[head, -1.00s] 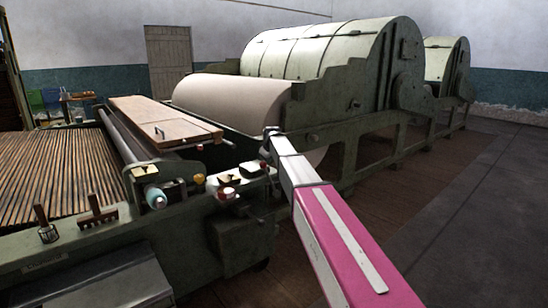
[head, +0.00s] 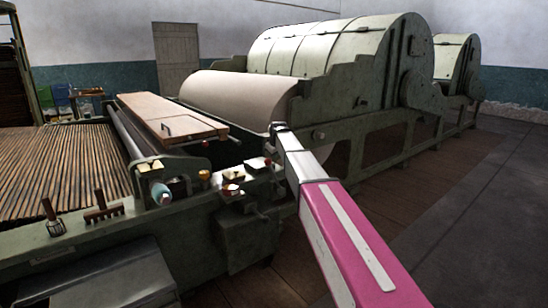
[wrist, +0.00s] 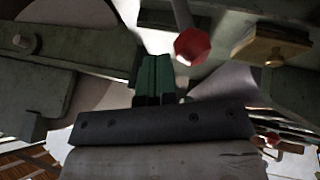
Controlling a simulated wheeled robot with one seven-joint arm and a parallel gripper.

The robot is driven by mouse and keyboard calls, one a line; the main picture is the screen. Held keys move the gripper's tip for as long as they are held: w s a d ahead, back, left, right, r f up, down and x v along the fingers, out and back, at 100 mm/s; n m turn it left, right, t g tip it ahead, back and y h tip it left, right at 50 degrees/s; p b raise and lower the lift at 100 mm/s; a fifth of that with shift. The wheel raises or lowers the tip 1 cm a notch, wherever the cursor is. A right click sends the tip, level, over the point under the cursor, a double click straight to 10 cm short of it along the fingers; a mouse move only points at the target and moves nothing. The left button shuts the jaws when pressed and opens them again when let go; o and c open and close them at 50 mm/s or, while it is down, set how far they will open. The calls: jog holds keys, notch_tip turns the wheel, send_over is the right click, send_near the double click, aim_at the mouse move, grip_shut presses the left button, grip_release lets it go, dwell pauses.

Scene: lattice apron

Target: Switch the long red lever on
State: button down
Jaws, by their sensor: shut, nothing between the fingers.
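In the wrist view, a red faceted knob (wrist: 193,46) sits on the end of a pale rod, close beside my gripper (wrist: 155,62) on its right. The green fingers of my gripper are together with nothing between them, and no contact with the knob is clear. A second red knob (wrist: 272,138) is at the lower right of that view. I cannot tell for sure which is the long red lever. My fingers are hidden in the head view.
A brass-coloured plate with a knob (wrist: 270,46) is right of the red knob. The green machine frame (wrist: 75,55) is close on the left. The slatted apron (head: 60,165), a wooden board (head: 170,118) and a large roller (head: 245,98) surround the controls. Open floor (head: 470,210) lies right.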

jog(key=w+d+v, duration=0.1)
jog(key=v, duration=0.9)
jog(key=shift+s+d+r, duration=0.15)
jog(key=shift+d+r, duration=0.1)
jog(key=shift+r, duration=0.3)
jog(key=s+d+f+m+g, duration=0.15)
jog(key=s+d+f, duration=0.25)
jog(key=s+f, duration=0.5)
jog(key=s+d+f+m+g, duration=0.15)
jog(key=s+d+f, duration=0.35)
jog(key=f, duration=0.6)
jog(key=s+d+f+m+g, duration=0.1)
jog(key=s+f+m, duration=0.1)
jog(key=s+f, duration=0.3)
jog(key=s+d+f+m+g, duration=0.1)
jog(key=s+f, duration=0.5)
jog(key=s, duration=0.6)
jog(key=s+d+f+m+g+h, duration=0.1)
jog(key=s+d+f+m, duration=0.1)
jog(key=s+f, duration=0.3)
jog(key=s+d, duration=0.1)
jog(key=s, duration=0.2)
jog(key=shift+s+f+m, duration=0.25)
jog(key=shift+m, duration=0.15)
jog(key=shift+d, duration=0.1)
